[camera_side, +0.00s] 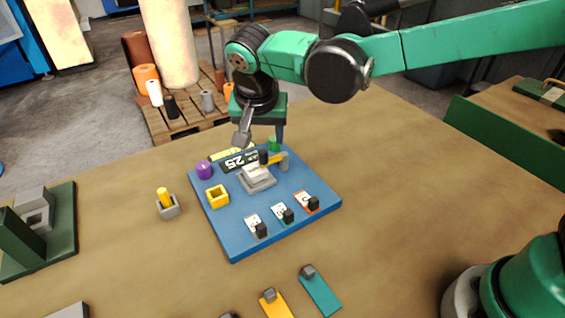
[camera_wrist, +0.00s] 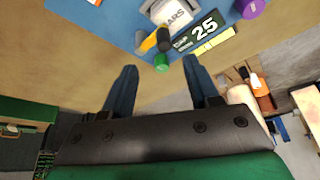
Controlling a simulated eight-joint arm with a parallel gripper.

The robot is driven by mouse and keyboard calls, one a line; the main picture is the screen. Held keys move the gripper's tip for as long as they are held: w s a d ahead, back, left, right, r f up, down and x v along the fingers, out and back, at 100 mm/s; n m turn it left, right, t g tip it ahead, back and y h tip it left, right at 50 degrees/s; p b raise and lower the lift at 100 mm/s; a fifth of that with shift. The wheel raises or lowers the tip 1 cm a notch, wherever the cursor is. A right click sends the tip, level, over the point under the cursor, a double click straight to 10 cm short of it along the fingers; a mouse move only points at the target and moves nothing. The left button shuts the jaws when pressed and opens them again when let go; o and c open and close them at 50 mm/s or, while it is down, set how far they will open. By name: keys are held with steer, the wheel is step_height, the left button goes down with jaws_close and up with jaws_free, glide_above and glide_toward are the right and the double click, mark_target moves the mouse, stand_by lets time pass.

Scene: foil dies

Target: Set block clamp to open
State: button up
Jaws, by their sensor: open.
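The block clamp shows in the side view as a yellow arm (camera_side: 274,160) on a grey post (camera_side: 284,161), with an upright black handle (camera_side: 263,157). In the wrist view the yellow arm (camera_wrist: 150,43) and black handle (camera_wrist: 164,39) lie beside the grey type block (camera_wrist: 172,12). In the side view the block (camera_side: 257,177) sits on the blue board (camera_side: 235,236). I cannot tell whether the arm presses on the block. My gripper (camera_side: 262,139) is open and empty above the board's far edge. In the wrist view my gripper (camera_wrist: 160,66) points towards the clamp.
A green knob (camera_wrist: 161,62) appears between my fingertips. The "25" sign (camera_side: 239,161), purple knob (camera_side: 203,169) and yellow square holder (camera_side: 217,196) are nearby. Several tagged black levers (camera_side: 288,215) line the near side. The table right of the board is clear.

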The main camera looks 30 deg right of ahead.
mark_target(263, 152)
steer(key=shift+w+a+f, duration=0.15)
steer(key=shift+a+f, duration=0.1)
steer(key=shift+f, duration=0.05)
steer(key=shift+x, duration=2.7)
jaws_close()
